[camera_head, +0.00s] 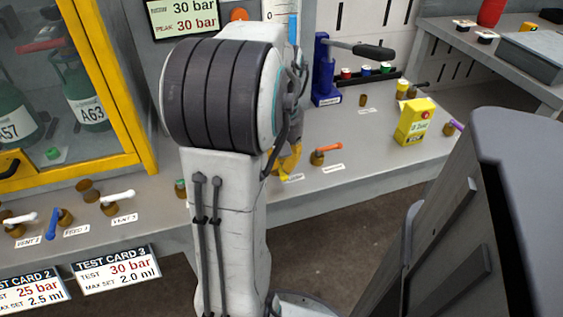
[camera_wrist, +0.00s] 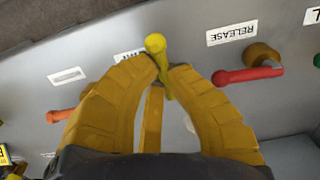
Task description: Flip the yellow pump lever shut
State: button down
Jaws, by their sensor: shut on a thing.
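The yellow pump lever (camera_wrist: 155,44) shows in the wrist view, its round knob standing up between my fingertips and its shaft running down between them. A partly covered, upside-down label lies behind it. My gripper (camera_wrist: 163,76) has its two yellow-brown fingers closed in on the lever's shaft from both sides. In the head view my gripper (camera_head: 288,163) shows only partly at the bench edge, behind my arm. The pump lever cannot be made out there.
A red lever (camera_wrist: 248,75) by a RELEASE label and an orange lever (camera_wrist: 60,116) flank the fingers. In the head view, an orange-handled valve (camera_head: 327,149), a yellow box (camera_head: 415,122) and a blue stand (camera_head: 324,75) are on the bench. A yellow-framed cabinet (camera_head: 120,85) stands left.

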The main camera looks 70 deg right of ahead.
jog(key=shift+f+n, duration=0.1)
jog(key=shift+n, duration=0.3)
jog(key=n, duration=0.1)
jog(key=n+p, duration=0.2)
jog(key=shift+s+d+n, duration=0.3)
jog(key=shift+d+n, duration=0.05)
jog(key=shift+n, duration=0.05)
jog(key=n+p, duration=0.1)
jog(key=n, duration=0.1)
jog(key=d+n+p, duration=0.1)
jog(key=n, duration=0.1)
jog(key=shift+n, duration=0.3)
jog(key=n, duration=0.2)
jog(key=d+n+p, duration=0.1)
jog(key=n, duration=0.1)
jog(key=shift+f+p, duration=0.1)
jog(key=shift+p, duration=0.2)
jog(key=shift+w+d+n+p, duration=0.2)
jog(key=shift+n+p, duration=0.1)
jog(key=shift+n, duration=0.9)
jog(key=shift+w+d+n+p, duration=0.15)
jog(key=shift+n+p, duration=0.15)
jog(key=shift+n, duration=0.9)
jog(key=c, duration=1.1)
grip_release()
jog(key=shift+d, duration=0.1)
